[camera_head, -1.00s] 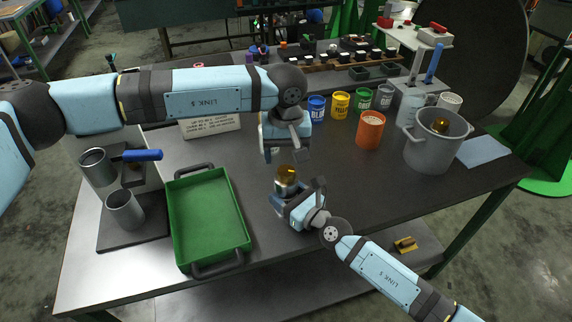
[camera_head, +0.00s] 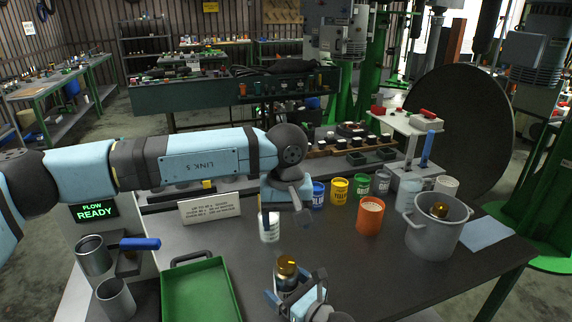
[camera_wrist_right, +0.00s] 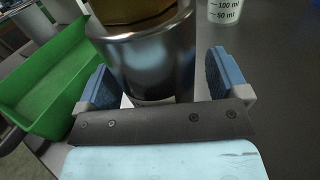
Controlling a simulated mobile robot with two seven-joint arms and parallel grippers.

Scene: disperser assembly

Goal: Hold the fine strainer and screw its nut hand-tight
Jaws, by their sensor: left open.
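The fine strainer seems to be the upright silver cylinder (camera_head: 287,283) with a brass-coloured nut (camera_head: 287,263) on top, near the table's front middle. In the right wrist view the silver body (camera_wrist_right: 150,60) stands between the blue finger pads, with the faceted brass part (camera_wrist_right: 135,9) cut off above. My right gripper (camera_head: 296,288) surrounds the body low down. A narrow gap shows beside the right pad, while the left pad lies close to the edge; contact is unclear. My left gripper (camera_head: 285,212) is open and empty, above and behind the strainer, apart from the nut.
A white measuring beaker (camera_head: 270,232) stands just behind the strainer. A green tray (camera_head: 205,292) and metal cups (camera_head: 93,255) are to the left. Coloured cans (camera_head: 339,190), an orange cup (camera_head: 370,216) and a grey pot (camera_head: 433,238) are to the right. Bare table lies between.

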